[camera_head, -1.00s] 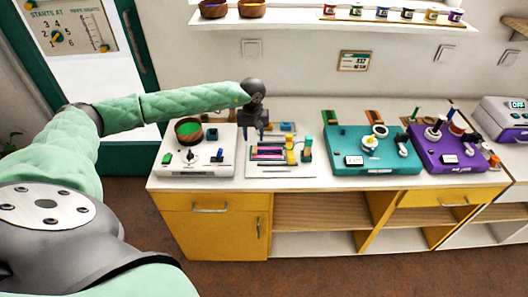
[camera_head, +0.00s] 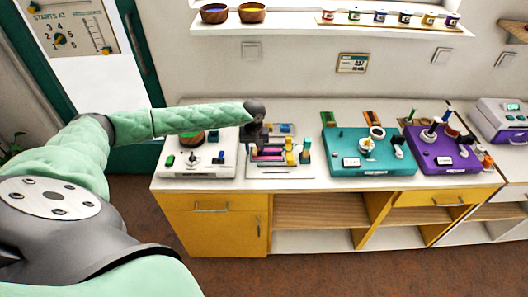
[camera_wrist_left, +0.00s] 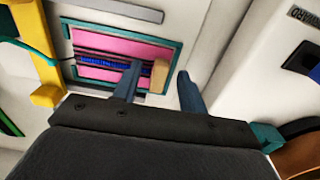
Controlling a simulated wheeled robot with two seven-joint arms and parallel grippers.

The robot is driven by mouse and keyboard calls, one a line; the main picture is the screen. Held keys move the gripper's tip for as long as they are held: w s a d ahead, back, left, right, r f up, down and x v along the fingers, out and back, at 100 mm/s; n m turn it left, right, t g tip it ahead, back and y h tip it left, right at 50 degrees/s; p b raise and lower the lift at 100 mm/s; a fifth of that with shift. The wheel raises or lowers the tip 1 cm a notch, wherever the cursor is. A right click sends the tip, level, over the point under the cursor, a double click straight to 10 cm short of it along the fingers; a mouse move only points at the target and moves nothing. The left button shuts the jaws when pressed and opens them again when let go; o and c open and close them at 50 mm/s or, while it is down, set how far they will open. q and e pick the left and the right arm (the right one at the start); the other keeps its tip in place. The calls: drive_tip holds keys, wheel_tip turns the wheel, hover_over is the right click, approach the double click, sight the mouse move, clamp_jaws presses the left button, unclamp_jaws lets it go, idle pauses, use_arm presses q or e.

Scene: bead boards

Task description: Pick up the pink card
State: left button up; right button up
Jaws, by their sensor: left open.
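The pink card (camera_head: 268,153) lies in a teal-edged frame on the white bead board (camera_head: 282,173) at the middle of the counter. In the left wrist view the pink card (camera_wrist_left: 120,38) shows beyond the fingers, with a dark blue beaded strip (camera_wrist_left: 105,62) across it. A tan block (camera_wrist_left: 159,76) sits at the frame's right end, between the fingers in that picture. My left gripper (camera_head: 253,145) is low at the board's left side; in the wrist view its two fingers (camera_wrist_left: 158,88) are apart. The left finger overlaps the frame's near edge. I cannot tell whether it touches. The right gripper is not in view.
A teal board (camera_head: 372,166) and a purple board (camera_head: 440,160) stand to the right. A shelf hangs above.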

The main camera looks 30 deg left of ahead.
use_arm(q)
drive_tip(key=shift+f, duration=0.1)
clamp_jaws()
idle(0.3)
